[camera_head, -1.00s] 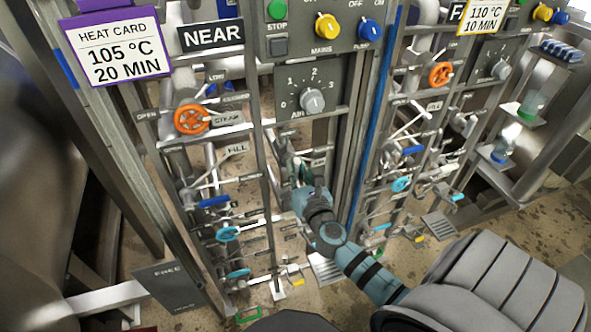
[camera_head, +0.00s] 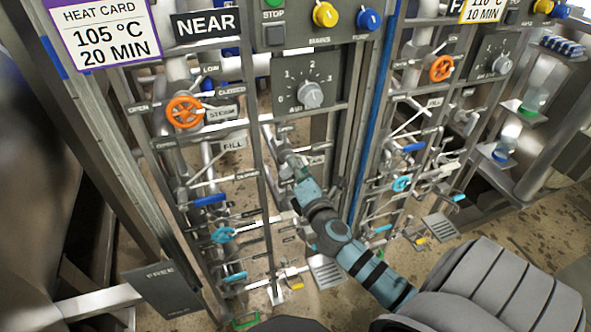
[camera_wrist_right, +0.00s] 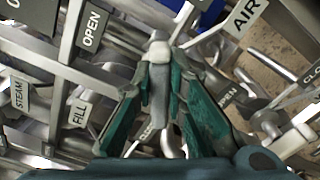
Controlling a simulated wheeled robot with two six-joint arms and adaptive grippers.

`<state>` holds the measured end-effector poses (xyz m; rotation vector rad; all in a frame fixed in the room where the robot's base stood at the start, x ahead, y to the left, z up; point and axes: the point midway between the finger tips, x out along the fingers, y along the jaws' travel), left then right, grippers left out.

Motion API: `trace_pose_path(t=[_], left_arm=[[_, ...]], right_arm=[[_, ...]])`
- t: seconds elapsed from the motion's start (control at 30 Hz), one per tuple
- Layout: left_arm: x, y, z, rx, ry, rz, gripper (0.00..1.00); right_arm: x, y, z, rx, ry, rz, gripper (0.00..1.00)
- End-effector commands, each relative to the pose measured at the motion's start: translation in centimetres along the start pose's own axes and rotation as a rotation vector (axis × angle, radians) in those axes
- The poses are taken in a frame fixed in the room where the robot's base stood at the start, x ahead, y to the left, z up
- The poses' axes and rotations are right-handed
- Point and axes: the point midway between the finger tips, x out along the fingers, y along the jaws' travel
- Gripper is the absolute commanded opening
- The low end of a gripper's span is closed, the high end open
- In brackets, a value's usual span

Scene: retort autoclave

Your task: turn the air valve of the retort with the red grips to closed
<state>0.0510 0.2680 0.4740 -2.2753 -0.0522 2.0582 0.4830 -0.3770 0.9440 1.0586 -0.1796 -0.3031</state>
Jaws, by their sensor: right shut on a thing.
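My right gripper (camera_head: 293,168) reaches in from the lower right to the valve stand under the NEAR sign, below the air dial. In the right wrist view its two teal fingers (camera_wrist_right: 161,75) are closed from both sides on a pale grey lever handle (camera_wrist_right: 159,62), which I take to be the air valve's handle. An AIR label (camera_wrist_right: 246,17) is just beyond it at upper right. OPEN labels show at left and right, and a CLOSED label is at the right edge. The valve body is mostly hidden by the gripper. I see no red grips. My left gripper is not in view.
The orange STEAM handwheel (camera_head: 184,112), the FILL label (camera_head: 233,144) and a blue handle (camera_head: 210,200) crowd the left. The dial (camera_head: 310,94) is above my gripper, with a post and blue pipe (camera_head: 375,110) to its right. A second similar stand is beyond.

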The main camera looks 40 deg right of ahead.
Motion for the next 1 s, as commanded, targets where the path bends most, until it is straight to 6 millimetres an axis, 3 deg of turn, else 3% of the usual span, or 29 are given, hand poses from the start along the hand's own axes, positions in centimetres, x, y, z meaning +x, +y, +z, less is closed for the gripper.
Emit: trace_pose_path(t=[0.5, 1.0], left_arm=[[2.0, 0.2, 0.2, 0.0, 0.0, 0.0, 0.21], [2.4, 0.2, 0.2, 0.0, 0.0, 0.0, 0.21]], right_arm=[[0.0, -0.5, -0.2, 0.407, 0.001, -0.001, 0.0], [0.0, -0.5, -0.1, 0.52, 0.0, -0.002, 0.0]])
